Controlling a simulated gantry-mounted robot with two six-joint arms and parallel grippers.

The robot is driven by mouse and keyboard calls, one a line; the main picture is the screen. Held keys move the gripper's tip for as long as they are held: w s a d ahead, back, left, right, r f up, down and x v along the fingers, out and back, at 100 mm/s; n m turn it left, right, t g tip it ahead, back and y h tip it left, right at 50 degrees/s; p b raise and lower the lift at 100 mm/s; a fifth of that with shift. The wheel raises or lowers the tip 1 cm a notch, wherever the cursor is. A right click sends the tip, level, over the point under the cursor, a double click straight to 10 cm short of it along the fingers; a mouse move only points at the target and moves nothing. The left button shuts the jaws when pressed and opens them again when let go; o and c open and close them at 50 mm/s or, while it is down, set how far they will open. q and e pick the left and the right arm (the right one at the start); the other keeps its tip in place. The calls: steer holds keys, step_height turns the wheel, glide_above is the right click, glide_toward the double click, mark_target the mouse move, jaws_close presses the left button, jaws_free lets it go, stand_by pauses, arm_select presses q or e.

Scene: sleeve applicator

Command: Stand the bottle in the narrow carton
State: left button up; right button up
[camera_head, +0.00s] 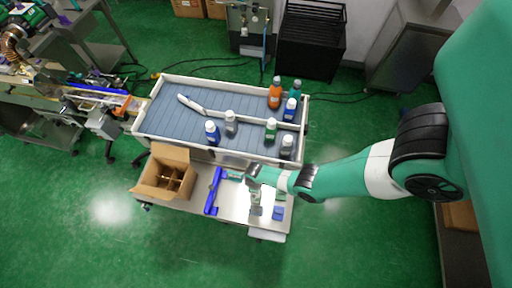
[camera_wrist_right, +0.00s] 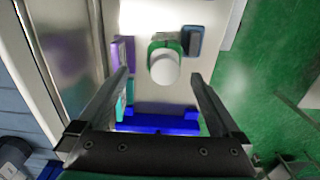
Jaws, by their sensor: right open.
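A bottle with a white cap and green below it (camera_wrist_right: 164,66) stands on the white bench in the right wrist view, seen from above. My right gripper (camera_wrist_right: 160,76) is open, with its fingertips apart on either side of the cap in the picture. I see no contact with the bottle. In the head view this gripper (camera_head: 255,197) points down over the bench and largely hides the bottle. An open brown cardboard carton (camera_head: 148,190) with inner dividers stands at the bench's left end. I see no bottle in it. My left gripper is not in view.
A blue fixture (camera_head: 213,192) lies between carton and gripper, also in the wrist view (camera_wrist_right: 160,123). A small blue block (camera_head: 278,213) sits right of the gripper. Behind, a grey tray (camera_head: 170,120) holds several blue, green, orange and grey bottles with a white bent rail.

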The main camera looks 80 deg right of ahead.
steer(key=f+b, duration=0.1)
steer(key=f, duration=0.1)
steer(key=f+b, duration=0.4)
steer(key=shift+s+a+f, duration=0.1)
steer(key=shift+s+a, duration=0.05)
steer(key=shift+a, duration=0.2)
steer(key=shift+c, duration=0.2)
jaws_close()
